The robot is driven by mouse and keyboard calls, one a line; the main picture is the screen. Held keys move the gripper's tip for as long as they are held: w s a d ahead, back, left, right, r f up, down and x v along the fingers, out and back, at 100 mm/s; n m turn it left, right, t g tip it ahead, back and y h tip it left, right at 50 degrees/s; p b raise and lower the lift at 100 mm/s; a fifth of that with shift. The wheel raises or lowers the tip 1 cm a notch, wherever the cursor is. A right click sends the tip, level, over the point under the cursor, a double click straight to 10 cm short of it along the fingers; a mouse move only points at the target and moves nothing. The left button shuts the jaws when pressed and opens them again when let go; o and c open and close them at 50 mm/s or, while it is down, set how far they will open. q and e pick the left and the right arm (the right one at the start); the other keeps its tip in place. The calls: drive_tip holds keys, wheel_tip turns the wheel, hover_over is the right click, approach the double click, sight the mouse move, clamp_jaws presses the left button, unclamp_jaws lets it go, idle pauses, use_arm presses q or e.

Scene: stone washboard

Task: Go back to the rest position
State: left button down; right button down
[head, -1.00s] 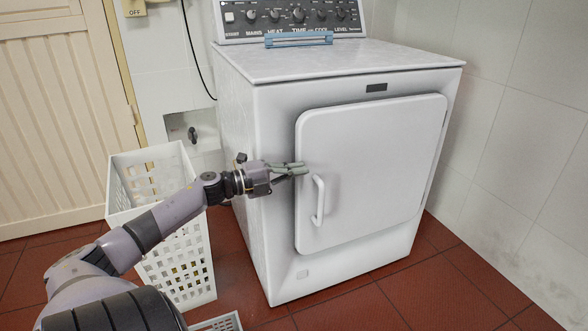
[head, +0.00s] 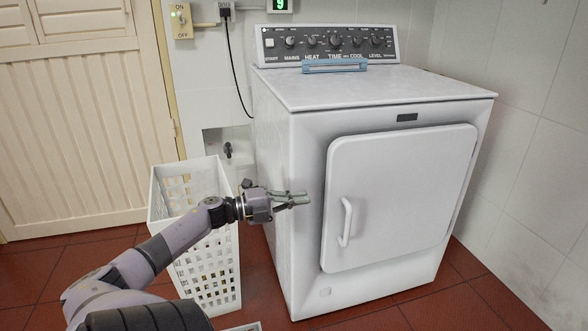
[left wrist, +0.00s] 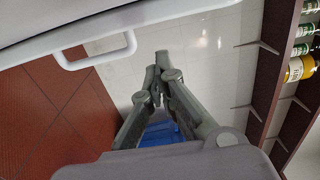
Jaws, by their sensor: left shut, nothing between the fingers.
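My left gripper (head: 306,199) reaches in from the left in the head view. Its fingers are together and hold nothing. It is in front of the white dryer (head: 385,98), a little left of the door handle (head: 345,222), and the two look apart. The dryer door (head: 400,185) looks shut. In the left wrist view the gripper's fingertips (left wrist: 162,62) meet, and the white handle (left wrist: 98,57) shows at the upper left, clear of them. My right gripper is in neither view.
A white perforated basket (head: 212,265) stands left of the dryer, behind my left arm. A light blue object (head: 335,68) lies on the dryer top. A shelf with bottles (left wrist: 299,68) shows at the right in the left wrist view. Red tiled floor (head: 70,258) is open at the left.

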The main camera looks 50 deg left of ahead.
use_arm(q)
drive_tip(key=shift+s+a+f, duration=0.1)
drive_tip(key=shift+s+a, duration=0.3)
drive_tip(key=shift+s, duration=0.1)
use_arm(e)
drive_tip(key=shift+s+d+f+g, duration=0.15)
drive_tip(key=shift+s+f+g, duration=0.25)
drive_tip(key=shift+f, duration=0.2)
